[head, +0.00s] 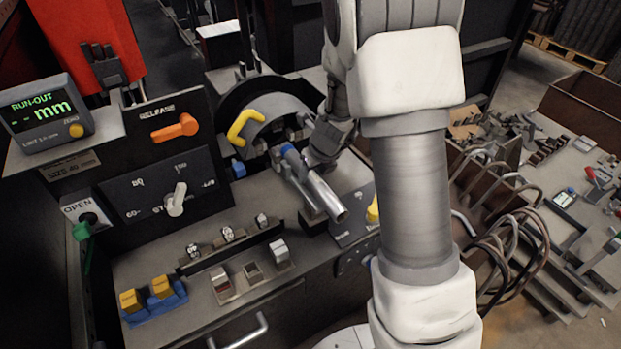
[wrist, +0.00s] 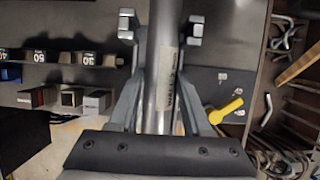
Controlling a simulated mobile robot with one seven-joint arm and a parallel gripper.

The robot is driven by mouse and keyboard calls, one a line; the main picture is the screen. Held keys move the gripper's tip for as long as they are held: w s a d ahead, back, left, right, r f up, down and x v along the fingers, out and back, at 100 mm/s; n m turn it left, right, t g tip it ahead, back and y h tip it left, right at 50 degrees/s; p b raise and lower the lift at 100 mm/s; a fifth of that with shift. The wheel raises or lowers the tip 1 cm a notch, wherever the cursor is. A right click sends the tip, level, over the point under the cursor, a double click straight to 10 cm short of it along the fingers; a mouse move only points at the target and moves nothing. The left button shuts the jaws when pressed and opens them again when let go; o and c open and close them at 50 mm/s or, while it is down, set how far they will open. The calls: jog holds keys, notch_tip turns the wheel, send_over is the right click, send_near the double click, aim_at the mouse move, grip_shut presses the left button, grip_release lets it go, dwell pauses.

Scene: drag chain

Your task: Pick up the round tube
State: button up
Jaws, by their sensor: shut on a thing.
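The round tube (head: 325,194) is a shiny grey metal pipe in the head view, slanting from the chuck area down to the right, with its open end toward the front. In the wrist view the tube (wrist: 166,60) runs up the middle with a printed label on it. My gripper (wrist: 162,30) has one finger on each side of the tube and is shut on it. In the head view my gripper (head: 318,150) is at the tube's rear part, and my arm hides some of the area behind. I cannot tell whether the tube still touches its support.
The machine panel has an orange release lever (head: 175,127), a dial knob (head: 176,199) and a run-out display (head: 45,112). A yellow handle (head: 251,126) stands beside the chuck. Several small marked blocks (head: 228,234) sit in front. Bent tubes (head: 500,225) hang at the right.

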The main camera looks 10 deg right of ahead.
grip_shut()
jog(key=shift+r, duration=0.1)
